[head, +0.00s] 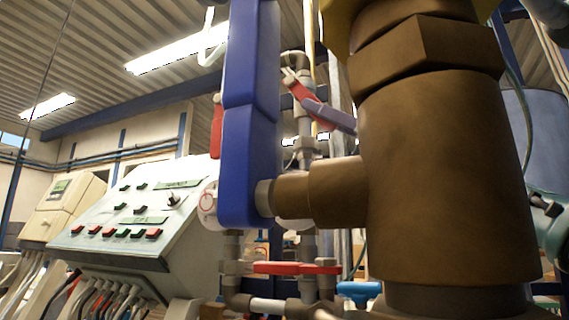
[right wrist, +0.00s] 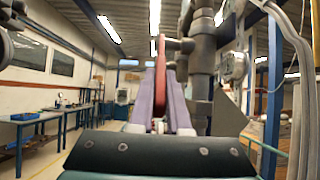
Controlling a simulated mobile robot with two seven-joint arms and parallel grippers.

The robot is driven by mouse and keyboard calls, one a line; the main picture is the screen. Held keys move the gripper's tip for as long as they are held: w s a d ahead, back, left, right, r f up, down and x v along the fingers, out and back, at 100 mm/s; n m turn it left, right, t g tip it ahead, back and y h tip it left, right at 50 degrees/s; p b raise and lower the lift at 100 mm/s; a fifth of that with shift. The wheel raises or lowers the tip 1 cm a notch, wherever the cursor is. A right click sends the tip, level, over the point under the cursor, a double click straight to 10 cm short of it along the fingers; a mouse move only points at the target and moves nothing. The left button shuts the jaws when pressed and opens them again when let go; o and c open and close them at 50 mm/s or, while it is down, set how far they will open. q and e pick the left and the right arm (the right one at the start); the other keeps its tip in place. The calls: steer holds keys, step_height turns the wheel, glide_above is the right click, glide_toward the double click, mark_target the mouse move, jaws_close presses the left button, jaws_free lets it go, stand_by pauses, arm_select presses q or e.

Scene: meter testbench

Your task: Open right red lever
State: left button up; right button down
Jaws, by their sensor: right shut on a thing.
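The right red lever (head: 298,90) is on the upper right pipe valve in the head view, tilted down to the right. My right gripper (head: 315,106), with pale purple fingers, comes to it from the lower right and is shut on its free end. In the right wrist view the red lever (right wrist: 160,75) stands edge-on between the two fingers of the gripper (right wrist: 160,95). Part of the lever is hidden by the fingers. My left gripper is not in view.
A large brass fitting (head: 440,180) and a blue handle (head: 250,160) fill the foreground. Another red lever (head: 216,128) hangs at the left, and a red handle (head: 295,268) lies level below. A control panel (head: 125,215) stands at the left.

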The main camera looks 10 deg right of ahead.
stand_by(0.3)
steer(key=c, duration=0.9)
jaws_free()
steer(key=shift+d+f, duration=0.2)
steer(key=shift+f, duration=0.1)
steer(key=b+v, duration=0.3)
steer(key=v, duration=0.6)
steer(key=shift+s+d, duration=0.1)
steer(key=shift+s, duration=0.1)
